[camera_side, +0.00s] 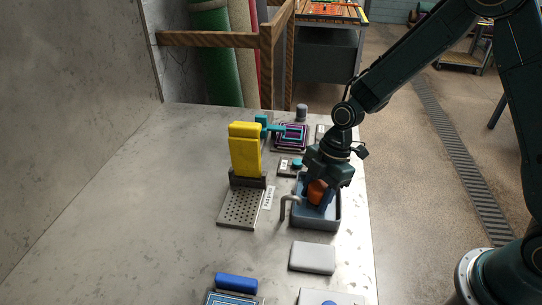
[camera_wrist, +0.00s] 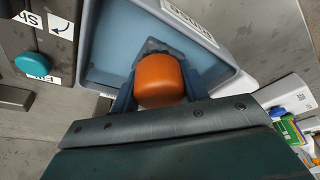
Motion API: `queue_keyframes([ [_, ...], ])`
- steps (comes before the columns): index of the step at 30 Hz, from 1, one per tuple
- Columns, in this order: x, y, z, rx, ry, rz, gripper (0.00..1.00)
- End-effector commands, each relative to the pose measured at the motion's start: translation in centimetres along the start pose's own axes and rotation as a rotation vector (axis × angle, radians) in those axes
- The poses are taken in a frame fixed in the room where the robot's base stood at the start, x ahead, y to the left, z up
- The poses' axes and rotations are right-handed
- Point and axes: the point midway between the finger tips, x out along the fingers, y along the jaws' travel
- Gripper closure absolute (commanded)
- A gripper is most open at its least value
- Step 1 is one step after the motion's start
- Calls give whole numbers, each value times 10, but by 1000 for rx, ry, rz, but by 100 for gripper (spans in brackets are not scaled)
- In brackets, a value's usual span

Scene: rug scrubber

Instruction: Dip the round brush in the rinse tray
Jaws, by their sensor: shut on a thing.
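The round brush shows as an orange rounded handle (camera_side: 317,192), also in the wrist view (camera_wrist: 160,78). My gripper (camera_side: 320,186) points down over the rinse tray and is shut on this handle, with one finger on each side in the wrist view (camera_wrist: 158,92). The grey rinse tray (camera_side: 316,225) has blue water inside; its pale rim (camera_wrist: 272,78) surrounds the brush in the wrist view. The brush is within the tray's outline. Its bristles are mostly hidden below the handle, so I cannot tell whether they touch the water.
A grey hooked pipe (camera_side: 284,207) stands at the tray's left edge. A yellow upright piece (camera_side: 245,152) stands behind a perforated plate (camera_side: 239,208) to the left. A pale block (camera_side: 312,257) lies in front. A small patterned rug (camera_side: 291,137) lies behind. The table's left side is clear.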

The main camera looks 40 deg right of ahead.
Motion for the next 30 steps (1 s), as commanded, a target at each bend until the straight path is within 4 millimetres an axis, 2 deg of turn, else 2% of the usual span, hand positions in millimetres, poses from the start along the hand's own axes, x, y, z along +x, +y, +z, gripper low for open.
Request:
queue_keyframes([
  [30,-40,1,-12,-1,1,1,76],
])
